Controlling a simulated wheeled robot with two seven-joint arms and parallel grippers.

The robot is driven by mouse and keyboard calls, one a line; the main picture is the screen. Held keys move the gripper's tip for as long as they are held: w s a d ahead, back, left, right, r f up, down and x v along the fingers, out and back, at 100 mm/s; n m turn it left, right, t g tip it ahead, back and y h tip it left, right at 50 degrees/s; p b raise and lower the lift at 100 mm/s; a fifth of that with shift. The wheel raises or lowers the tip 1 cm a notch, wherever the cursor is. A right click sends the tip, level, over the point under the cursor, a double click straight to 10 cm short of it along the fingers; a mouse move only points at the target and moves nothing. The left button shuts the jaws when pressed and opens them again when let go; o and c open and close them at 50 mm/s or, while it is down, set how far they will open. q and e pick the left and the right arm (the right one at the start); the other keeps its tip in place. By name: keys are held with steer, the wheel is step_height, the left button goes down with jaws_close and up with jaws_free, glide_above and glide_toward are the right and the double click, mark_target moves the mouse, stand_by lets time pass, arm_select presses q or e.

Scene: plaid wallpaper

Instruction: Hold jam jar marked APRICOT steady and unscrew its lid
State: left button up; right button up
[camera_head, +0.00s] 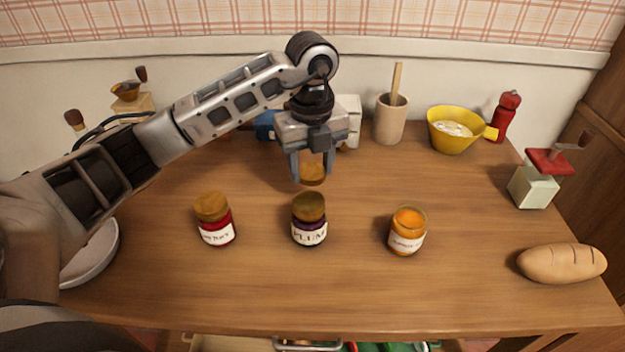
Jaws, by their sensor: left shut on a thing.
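A jar of orange jam (407,232) stands upright on the right of the row of jars. Its pale label is too small to read for certain. Its top shows bright orange jam and no lid. My left gripper (311,168) is shut on a round golden-brown lid (313,176), held in the air above and behind the middle jar. The middle jar (309,222), marked PLUM, and a red jam jar (215,221) on the left both have brown lids on. My right gripper is not in view.
The wooden table (330,290) is clear in front of the jars. A bread loaf (562,263) and a grinder (537,183) are at the right. Behind stand a utensil crock (390,120), a yellow bowl (452,132) and a red mill (505,115). A pale dish (100,257) is at left.

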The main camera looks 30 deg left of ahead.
mark_target(312, 169)
arm_select(q)
steer(key=w+f, duration=0.1)
steer(key=f, duration=0.1)
steer(key=w+a+f, duration=0.1)
steer(key=w+f, duration=0.1)
steer(key=shift+a, duration=0.2)
step_height(312, 169, down, 3)
steer(key=shift+r, duration=0.1)
steer(key=o, duration=1.1)
steer(key=shift+f, duration=0.2)
